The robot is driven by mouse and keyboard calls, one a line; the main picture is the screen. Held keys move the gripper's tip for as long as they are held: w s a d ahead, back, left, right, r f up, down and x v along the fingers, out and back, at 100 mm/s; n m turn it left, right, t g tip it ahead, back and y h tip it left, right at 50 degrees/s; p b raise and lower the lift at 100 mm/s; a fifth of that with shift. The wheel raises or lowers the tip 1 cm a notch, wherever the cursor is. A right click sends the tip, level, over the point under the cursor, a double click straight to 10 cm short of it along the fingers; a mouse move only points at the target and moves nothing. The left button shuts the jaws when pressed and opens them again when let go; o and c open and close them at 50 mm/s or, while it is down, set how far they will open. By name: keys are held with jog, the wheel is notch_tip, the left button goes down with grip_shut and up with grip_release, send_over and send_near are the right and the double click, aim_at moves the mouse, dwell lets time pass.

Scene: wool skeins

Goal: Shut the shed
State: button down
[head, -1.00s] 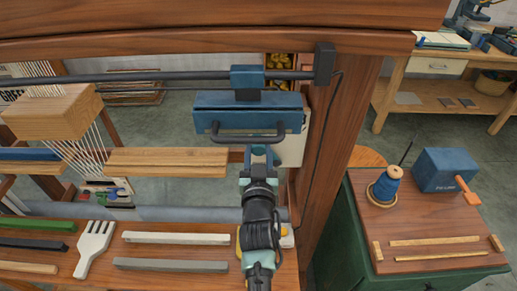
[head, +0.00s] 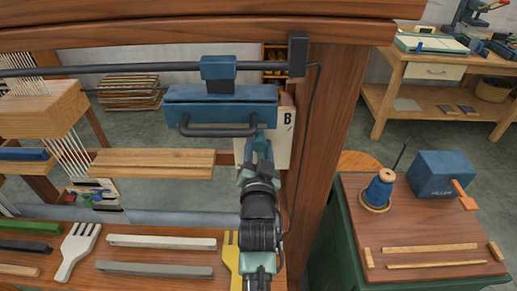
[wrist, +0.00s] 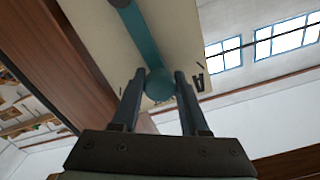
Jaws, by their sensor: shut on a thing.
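A cream plate (head: 280,155) with a letter B at its upper right is mounted beside the loom's right post. The wrist view shows the plate (wrist: 190,62) from close up, with a letter A towards its right. A teal lever (wrist: 135,35) with a round end crosses the plate at a slant. My gripper (wrist: 160,80) is shut on the lever's round end, one finger on each side. In the head view my gripper (head: 256,166) is in front of the plate and hides part of it and of the lever.
A blue carriage (head: 220,98) with a dark handle hangs from a rail just above my gripper. The wooden post (head: 325,150) stands close on the right. A yellow fork-like tool (head: 231,255), a white comb (head: 76,250) and several bars lie below.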

jog(key=shift+d+m, duration=0.4)
jog(key=shift+m, duration=0.1)
jog(key=shift+c, duration=2.2)
grip_release()
jog(key=s+b, duration=0.1)
jog(key=s, duration=1.2)
